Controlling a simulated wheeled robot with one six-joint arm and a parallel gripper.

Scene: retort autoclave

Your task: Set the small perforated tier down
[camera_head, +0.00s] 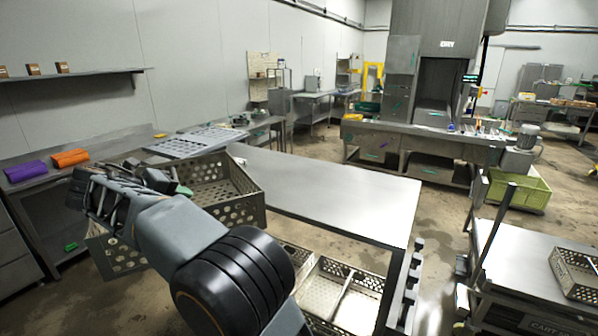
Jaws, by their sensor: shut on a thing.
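The small perforated tier (240,203) is an open grey metal box with round holes in its walls and floor. It is at left of centre, beside the left end of the bare steel table (340,192). My gripper (168,182) is at the tier's left side and shut on it. My own arm covers part of the tier's near side, and the fingertips are mostly hidden. The tier looks raised and roughly level. I cannot tell whether its underside touches anything.
More perforated boxes (345,288) sit low in front of the table, and another (118,258) is below my arm. A cart (535,270) at right carries a perforated box (577,273). A flat slotted panel (198,140) lies behind the tier. Most of the tabletop is clear.

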